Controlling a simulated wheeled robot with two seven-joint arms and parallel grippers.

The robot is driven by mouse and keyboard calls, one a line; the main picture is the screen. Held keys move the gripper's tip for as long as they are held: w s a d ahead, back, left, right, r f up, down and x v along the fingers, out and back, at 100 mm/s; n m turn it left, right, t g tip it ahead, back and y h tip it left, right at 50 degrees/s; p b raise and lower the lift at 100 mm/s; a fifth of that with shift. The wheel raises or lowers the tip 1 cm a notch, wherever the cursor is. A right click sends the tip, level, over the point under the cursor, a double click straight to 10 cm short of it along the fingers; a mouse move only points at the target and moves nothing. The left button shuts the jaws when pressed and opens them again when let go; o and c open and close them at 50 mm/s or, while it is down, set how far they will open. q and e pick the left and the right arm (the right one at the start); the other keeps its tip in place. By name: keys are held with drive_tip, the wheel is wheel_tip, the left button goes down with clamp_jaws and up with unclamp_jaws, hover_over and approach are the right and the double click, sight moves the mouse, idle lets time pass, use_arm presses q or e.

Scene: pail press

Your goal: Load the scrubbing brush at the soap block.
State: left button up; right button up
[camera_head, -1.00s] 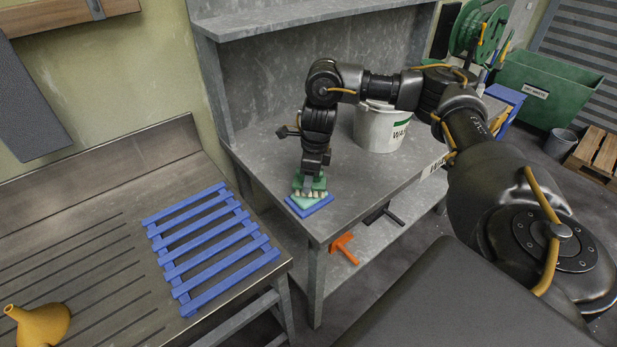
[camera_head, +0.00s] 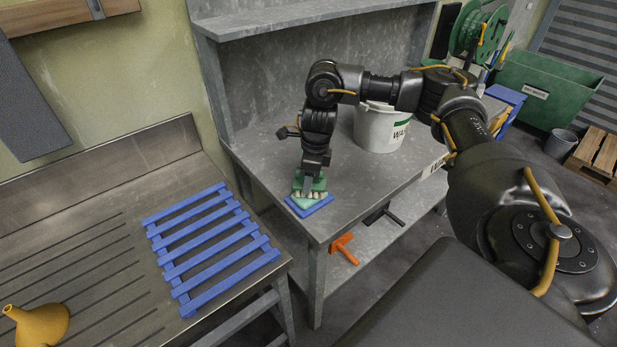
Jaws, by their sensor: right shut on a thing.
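My right gripper (camera_head: 312,178) points down at the near left corner of the grey bench and is shut on the green scrubbing brush (camera_head: 316,186). The brush's pale bristles face down onto the pale green soap block (camera_head: 305,203). Brush and soap appear to touch, though the gripper and brush hide part of the contact. The soap lies on a blue mat or dish (camera_head: 322,208) on the bench. My left gripper is not in view.
A white pail (camera_head: 380,130) with a green label stands farther back on the bench (camera_head: 270,150). A blue slatted rack (camera_head: 210,245) and a yellow funnel (camera_head: 40,325) sit on the steel drainboard at left. An orange tool (camera_head: 344,248) lies on the lower shelf.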

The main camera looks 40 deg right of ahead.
drive_tip(key=shift+f, duration=0.35)
drive_tip(key=shift+f, duration=0.1)
idle(1.4)
wheel_tip(320, 180, up, 7)
drive_tip(key=p, duration=0.7)
idle(0.9)
